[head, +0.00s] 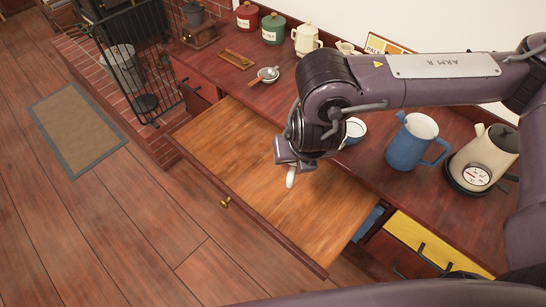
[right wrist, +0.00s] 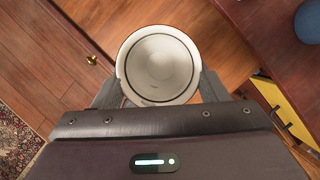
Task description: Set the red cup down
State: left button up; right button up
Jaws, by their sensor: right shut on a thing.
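My right gripper (head: 297,160) is shut on a round cup, which shows in the right wrist view (right wrist: 159,62) between its two fingers. I look into the cup from above: the inside is pale and empty, with a thin dark line at the rim. I see no red on it; its outer wall is mostly hidden. In the head view only a small white part (head: 290,178) shows below the gripper. The cup is over the pulled-out wooden board (head: 240,150); I cannot tell whether it touches. My left gripper is not in view.
The board is otherwise bare, with a brass knob (head: 226,202) on its front. On the red-brown counter stand a white bowl (head: 355,129), a blue pitcher (head: 412,143), a cream kettle (head: 484,160), a strainer (head: 268,73) and canisters (head: 273,29). A yellow drawer (head: 425,243) is at right.

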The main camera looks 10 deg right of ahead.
jog(key=n, duration=0.1)
jog(key=n+y, duration=0.1)
jog(key=n, duration=0.1)
jog(key=w+n+y, duration=0.1)
jog(key=n, duration=0.1)
jog(key=shift+w+d+r+g, duration=0.1)
jog(key=shift+d+r+g, duration=0.2)
jog(key=shift+d, duration=0.1)
jog(key=n, duration=0.1)
jog(key=w+n+y, duration=0.1)
jog(key=n, duration=0.1)
jog(key=d+r+n+g, duration=0.1)
jog(key=shift+w+n+y+p, duration=0.25)
jog(key=shift+n+y+p, duration=0.05)
jog(key=shift+n+p, duration=0.1)
jog(key=shift+w+d+r+n+g+y, duration=0.1)
jog(key=shift+w+d+n+g+y, duration=0.1)
jog(key=shift+n, duration=0.4)
jog(key=shift+w+d+n+g+y, duration=0.1)
jog(key=shift+w+n, duration=0.05)
jog(key=shift+n, duration=0.45)
notch_tip(320, 180, down, 6)
jog(key=shift+s+a+f+b, duration=0.1)
jog(key=shift+s+b, duration=0.05)
jog(key=shift+b, duration=0.5)
notch_tip(320, 180, down, 13)
jog(key=shift+f+p, duration=0.15)
jog(key=shift+p, duration=1.05)
jog(key=shift+f, duration=0.15)
